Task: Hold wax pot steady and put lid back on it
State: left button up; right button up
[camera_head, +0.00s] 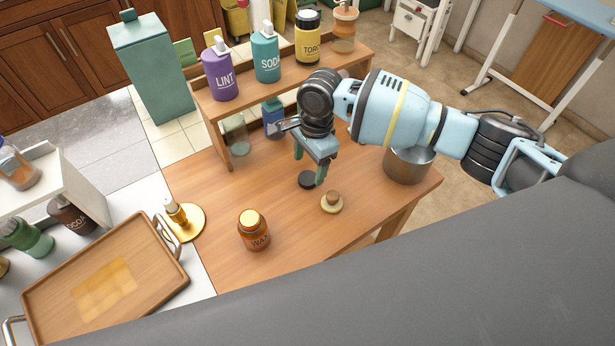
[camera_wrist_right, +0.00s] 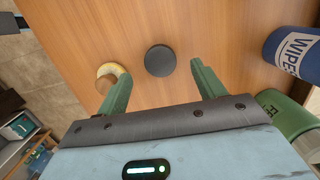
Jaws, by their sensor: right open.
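The wax pot (camera_head: 254,232) is an amber jar marked WAX with a yellow-gold top, standing upright on the wooden table's front left. A flat black disc (camera_head: 307,180), which looks like a lid, lies on the table to the right of and behind the pot. My right gripper (camera_head: 309,165) is open and empty above the disc. In the right wrist view the disc (camera_wrist_right: 160,61) shows between the two green fingers, and no contact is visible. A pale round piece with a brown knob (camera_head: 332,202) lies nearby; I cannot tell whether it is a lid. My left gripper is out of view.
A brass pump dispenser (camera_head: 177,212) stands left of the pot. A metal pot (camera_head: 408,166) is at the table's right. A raised shelf (camera_head: 280,84) at the back holds several bottles. A blue wipes container (camera_wrist_right: 296,52) is right of my fingers. The table front is clear.

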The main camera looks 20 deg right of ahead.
aim_at(308, 177)
notch_tip(308, 177, down, 4)
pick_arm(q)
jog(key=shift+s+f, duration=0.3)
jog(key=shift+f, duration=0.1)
pick_arm(e)
jog(key=c, duration=1.1)
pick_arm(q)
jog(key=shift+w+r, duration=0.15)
pick_arm(e)
jog(key=shift+r, duration=0.15)
jog(key=shift+c, duration=0.2)
